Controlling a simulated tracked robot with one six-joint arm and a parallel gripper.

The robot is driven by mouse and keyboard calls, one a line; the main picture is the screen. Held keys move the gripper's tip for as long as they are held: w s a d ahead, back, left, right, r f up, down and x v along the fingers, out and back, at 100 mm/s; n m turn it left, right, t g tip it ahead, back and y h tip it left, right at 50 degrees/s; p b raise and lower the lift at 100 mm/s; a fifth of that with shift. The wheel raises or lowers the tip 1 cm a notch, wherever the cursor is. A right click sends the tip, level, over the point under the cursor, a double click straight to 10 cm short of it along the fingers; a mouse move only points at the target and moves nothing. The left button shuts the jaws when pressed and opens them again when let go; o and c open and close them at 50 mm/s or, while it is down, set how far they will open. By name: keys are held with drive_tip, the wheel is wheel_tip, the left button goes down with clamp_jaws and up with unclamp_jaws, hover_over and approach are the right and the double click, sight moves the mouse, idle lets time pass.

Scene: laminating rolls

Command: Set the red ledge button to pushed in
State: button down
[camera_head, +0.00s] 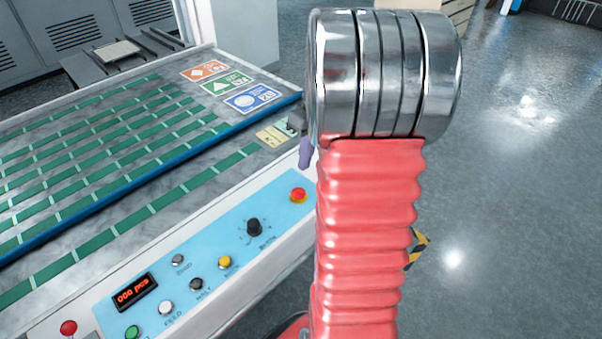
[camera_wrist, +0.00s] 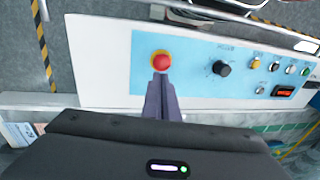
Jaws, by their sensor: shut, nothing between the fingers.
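The red button (camera_head: 298,194) sits in a yellow ring at the far right end of the light-blue control panel, on the machine's front ledge. In the wrist view it shows as a round red cap (camera_wrist: 161,62) just beyond my fingertips. My gripper (camera_wrist: 160,77) is shut and empty, its two fingers together and pointing at the button. In the head view my gripper (camera_head: 304,165) is partly hidden by my arm, and its tips show just above the button with a small gap in the picture. I cannot tell whether they touch it or how deep the button sits.
The panel also carries a black dial (camera_head: 254,227), a yellow button (camera_head: 224,262), white and green buttons and a red display (camera_head: 135,292). A red knob (camera_head: 68,327) stands at the lower left. Behind the panel is a bed with green strips (camera_head: 150,215). The floor at right is open.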

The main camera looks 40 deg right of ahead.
drive_tip(key=r, duration=0.2)
drive_tip(key=d+r, duration=0.1)
drive_tip(key=r, duration=0.2)
drive_tip(key=shift+r, duration=0.35)
idle(0.3)
drive_tip(key=s+a+r+t, duration=0.1)
drive_tip(key=s+a, duration=0.2)
drive_tip(key=a, duration=0.7)
drive_tip(key=s+a+r+t+h, duration=0.1)
drive_tip(key=s+a+t, duration=0.1)
drive_tip(key=a, duration=0.8)
drive_tip(key=s+a+r+t+h, duration=0.1)
drive_tip(key=s+a, duration=0.4)
drive_tip(key=a, duration=0.5)
drive_tip(key=shift+a+t, duration=0.35)
drive_tip(key=shift+t, duration=0.25)
drive_tip(key=shift+s, duration=0.15)
